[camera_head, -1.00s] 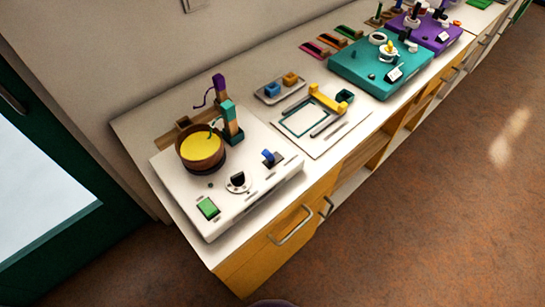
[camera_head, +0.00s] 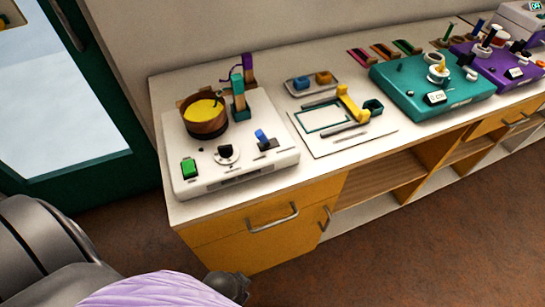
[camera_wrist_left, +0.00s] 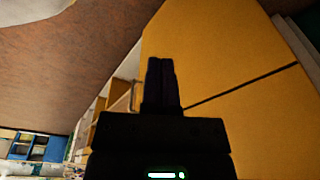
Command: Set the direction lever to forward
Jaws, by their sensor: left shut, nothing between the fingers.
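A white machine (camera_head: 240,172) stands on the counter with a brown bowl of yellow beads (camera_head: 204,115) on it. A small blue lever (camera_head: 262,136) stands tilted in a dark slot at its right side; its direction marks are too small to read. A black knob (camera_head: 225,151) and a green switch (camera_head: 189,168) are on the machine's front. My left gripper (camera_wrist_left: 161,65) is shut and empty in the left wrist view, before the yellow cabinet front and clear of the machine. My right gripper is in neither view.
A white board with a yellow bracket (camera_head: 351,104) lies right of the machine, with a small tray (camera_head: 312,90) behind it. Teal (camera_head: 410,97) and purple (camera_head: 500,65) machines stand farther right. Yellow cabinets with handles (camera_head: 273,219) are below the counter edge.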

